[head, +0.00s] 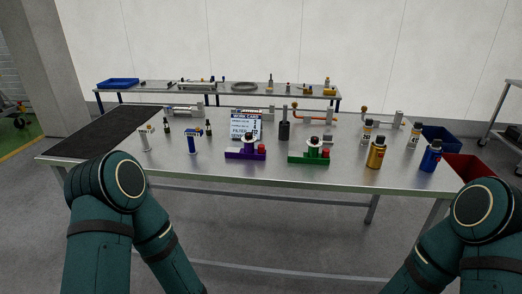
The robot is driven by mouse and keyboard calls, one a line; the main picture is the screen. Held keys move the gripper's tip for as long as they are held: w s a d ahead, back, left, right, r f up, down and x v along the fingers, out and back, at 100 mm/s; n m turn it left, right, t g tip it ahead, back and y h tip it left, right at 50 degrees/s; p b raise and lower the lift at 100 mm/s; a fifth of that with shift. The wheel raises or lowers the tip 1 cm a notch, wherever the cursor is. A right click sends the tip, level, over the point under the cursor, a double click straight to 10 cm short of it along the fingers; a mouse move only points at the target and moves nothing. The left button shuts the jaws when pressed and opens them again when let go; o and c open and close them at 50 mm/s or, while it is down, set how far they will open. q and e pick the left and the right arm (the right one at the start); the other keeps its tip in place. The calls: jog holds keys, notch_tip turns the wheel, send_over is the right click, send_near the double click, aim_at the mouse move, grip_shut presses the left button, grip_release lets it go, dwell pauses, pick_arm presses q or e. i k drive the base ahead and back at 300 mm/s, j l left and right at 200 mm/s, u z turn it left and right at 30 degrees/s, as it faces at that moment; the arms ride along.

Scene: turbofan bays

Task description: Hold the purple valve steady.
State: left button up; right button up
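The purple valve (243,155) stands on the metal table near its front edge, about the middle. It has a purple base, a dark and white round part on top and a red part on its right side. A similar valve with a green base (308,158) stands to its right, with a gap between. Nothing touches the purple valve. My two teal arms show at the lower left and lower right, below and in front of the table. Neither gripper shows in the picture.
The metal table (200,173) carries a work card (246,124), a black mat (100,134), a gold bottle (376,154), a blue bottle (430,158) and small tools. Red (464,167) and blue (440,137) bins stand at the right. The front edge before the valve is clear.

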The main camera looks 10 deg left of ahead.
aim_at(261, 147)
jog(key=i+l+u, duration=0.1)
jog(key=u, duration=0.35)
jog(key=l+u, duration=0.15)
jog(key=u, duration=0.25)
jog(key=i+l+u, duration=0.25)
jog(key=l, duration=0.2)
jog(key=l+u, duration=0.25)
jog(key=l, duration=0.2)
jog(key=l+u, duration=0.15)
jog(key=l, duration=0.8)
jog(key=i, duration=0.05)
